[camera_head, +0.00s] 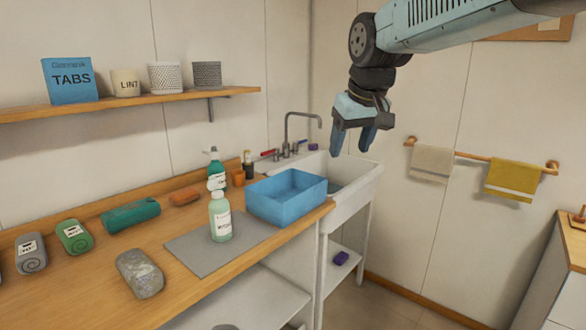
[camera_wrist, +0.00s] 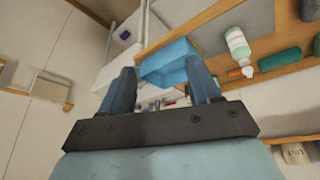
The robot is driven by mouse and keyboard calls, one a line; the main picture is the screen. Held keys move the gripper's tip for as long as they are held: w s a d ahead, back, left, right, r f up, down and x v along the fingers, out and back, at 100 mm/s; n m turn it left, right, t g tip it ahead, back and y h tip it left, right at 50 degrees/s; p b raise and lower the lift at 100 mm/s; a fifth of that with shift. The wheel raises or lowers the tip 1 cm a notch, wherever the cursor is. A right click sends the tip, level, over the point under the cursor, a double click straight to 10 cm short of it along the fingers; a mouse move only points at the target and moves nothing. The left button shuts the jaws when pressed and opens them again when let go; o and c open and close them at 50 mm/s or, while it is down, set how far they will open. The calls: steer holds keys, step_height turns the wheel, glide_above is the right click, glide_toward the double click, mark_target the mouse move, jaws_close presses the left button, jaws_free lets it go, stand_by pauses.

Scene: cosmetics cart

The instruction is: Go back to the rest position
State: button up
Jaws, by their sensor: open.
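My gripper (camera_head: 353,137) hangs from my raised arm at the upper middle of the head view, above the white sink (camera_head: 352,190). Its two blue fingers are apart with nothing between them. In the wrist view the fingers of my gripper (camera_wrist: 163,88) show open and empty, with the blue bin (camera_wrist: 168,65) beyond them. The blue bin (camera_head: 287,196) stands on the wooden counter beside the sink, well below and left of my gripper.
Rolled towels (camera_head: 140,273) lie along the counter (camera_head: 90,290). A shelf (camera_head: 130,103) holds boxes and pots. A towel rail (camera_head: 470,156) is on the right wall. The air around my gripper looks clear.

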steer(key=s+d+f+m, duration=0.1)
steer(key=s+d+f, duration=0.2)
steer(key=s+d, duration=0.1)
steer(key=s+d+f+m, duration=0.1)
steer(key=s+d+f, duration=0.2)
steer(key=s, duration=0.4)
steer(key=s+d+f+m+h, duration=0.1)
steer(key=s+d+f+m, duration=0.1)
steer(key=s, duration=0.4)
steer(key=d+f, duration=0.1)
steer(key=d, duration=0.1)
steer(key=shift+d+f+t, duration=0.15)
steer(key=shift+d+t, duration=0.15)
steer(key=shift+t, duration=0.1)
